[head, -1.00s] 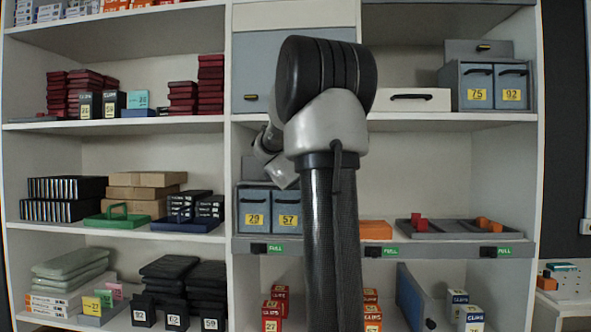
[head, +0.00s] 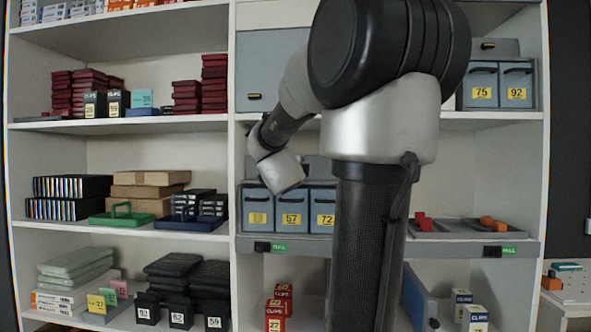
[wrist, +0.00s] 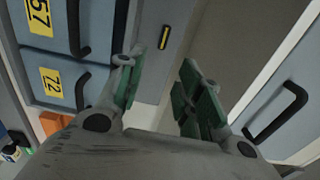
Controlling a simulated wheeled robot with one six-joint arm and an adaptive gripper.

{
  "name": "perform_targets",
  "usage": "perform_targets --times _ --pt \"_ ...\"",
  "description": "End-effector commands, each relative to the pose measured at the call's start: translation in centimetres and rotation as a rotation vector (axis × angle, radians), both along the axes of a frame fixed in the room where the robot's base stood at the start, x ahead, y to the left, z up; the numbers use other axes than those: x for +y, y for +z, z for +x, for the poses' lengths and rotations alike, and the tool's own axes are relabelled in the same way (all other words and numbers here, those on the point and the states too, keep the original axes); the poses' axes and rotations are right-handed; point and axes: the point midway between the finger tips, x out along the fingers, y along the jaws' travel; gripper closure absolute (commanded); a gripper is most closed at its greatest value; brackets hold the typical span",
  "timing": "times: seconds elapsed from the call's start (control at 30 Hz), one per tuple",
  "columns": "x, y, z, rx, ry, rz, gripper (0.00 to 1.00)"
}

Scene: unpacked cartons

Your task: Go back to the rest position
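My gripper (wrist: 157,95) shows in the wrist view with its two green-padded fingers spread apart and nothing between them. In that view it is in front of the shelf unit, with the grey drawers numbered 57 (wrist: 40,15) and 72 (wrist: 52,82) to its left. In the head view my arm stands in front of the middle of the shelf, and the gripper's fingers are hidden there.
The white shelf unit (head: 233,150) fills the head view. Drawers 75 (head: 482,85) and 92 (head: 516,85) stand upper right. A green tray (head: 120,217) and red boxes (head: 214,80) sit on the left shelves. A grey tray (head: 455,230) is right of my arm.

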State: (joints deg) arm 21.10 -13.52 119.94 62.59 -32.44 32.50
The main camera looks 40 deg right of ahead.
Motion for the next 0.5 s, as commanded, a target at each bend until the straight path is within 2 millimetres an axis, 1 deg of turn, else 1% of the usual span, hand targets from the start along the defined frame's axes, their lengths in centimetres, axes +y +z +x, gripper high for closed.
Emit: perform_targets --times 0.37,0.43,0.5 --pt "0.0 0.0 0.0 0.003 0.0 -0.003 0.64" --pt "0.3 -0.3 0.5 0.035 0.024 -0.01 0.64" --pt "1.5 -1.1 1.7 0.105 0.104 -0.032 0.64"
